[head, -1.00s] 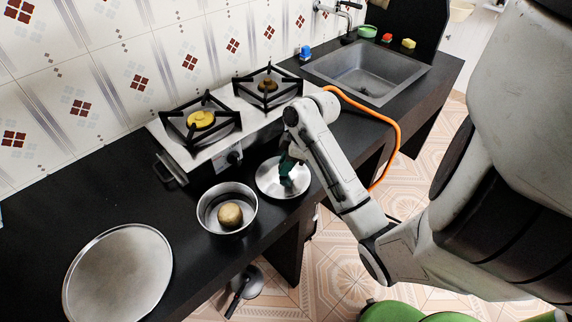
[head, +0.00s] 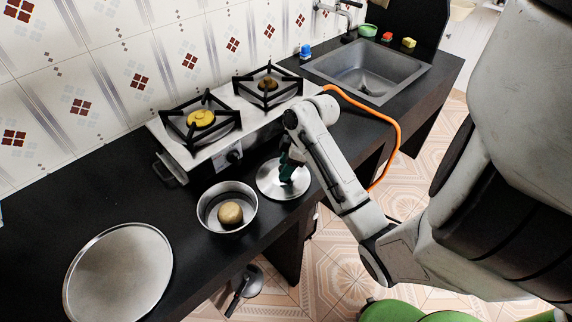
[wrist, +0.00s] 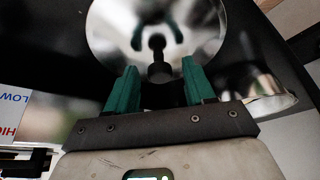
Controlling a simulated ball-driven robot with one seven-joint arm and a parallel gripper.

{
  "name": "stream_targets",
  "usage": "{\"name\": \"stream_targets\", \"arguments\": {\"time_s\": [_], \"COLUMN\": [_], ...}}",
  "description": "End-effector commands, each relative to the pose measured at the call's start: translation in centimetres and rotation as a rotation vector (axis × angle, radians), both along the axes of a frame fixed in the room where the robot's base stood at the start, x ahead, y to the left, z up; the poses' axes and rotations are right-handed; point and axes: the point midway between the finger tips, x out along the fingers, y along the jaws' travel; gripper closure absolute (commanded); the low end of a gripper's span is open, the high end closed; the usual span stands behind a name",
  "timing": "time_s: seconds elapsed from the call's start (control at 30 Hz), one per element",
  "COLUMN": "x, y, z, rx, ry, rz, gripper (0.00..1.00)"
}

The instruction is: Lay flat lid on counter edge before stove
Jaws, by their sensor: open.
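The round shiny metal lid (head: 270,183) lies flat on the black counter, near its front edge and in front of the stove (head: 205,140). In the wrist view the lid (wrist: 108,30) fills the top, with its dark knob (wrist: 158,68) near the middle. My gripper (head: 290,170) is over the lid and hides part of it in the head view. In the wrist view its green fingers (wrist: 160,72) are apart, with the knob between or just beyond their tips. I cannot tell whether either finger touches the knob.
An open metal pot (head: 206,213) with a round brown item (head: 230,213) stands left of the lid, close to it. A large round tray (head: 118,275) lies at far left. An orange hose (head: 396,150) hangs over the counter edge. A sink (head: 370,75) is at the right.

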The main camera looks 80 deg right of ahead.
Motion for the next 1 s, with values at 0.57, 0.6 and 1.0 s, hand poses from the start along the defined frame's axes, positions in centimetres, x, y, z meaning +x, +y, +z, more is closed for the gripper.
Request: {"name": "stream_targets", "arguments": {"time_s": [0.57,0.6,1.0], "x": [-3.4,-3.6,-4.5], "y": [-0.9,-1.0,-1.1], "z": [9.2,9.6,11.4], "rx": [-0.003,-0.002,-0.001], "ry": [0.0,0.001,0.0], "rz": [-0.002,-0.003,0.0], "gripper": [0.47,0.47,0.47]}}
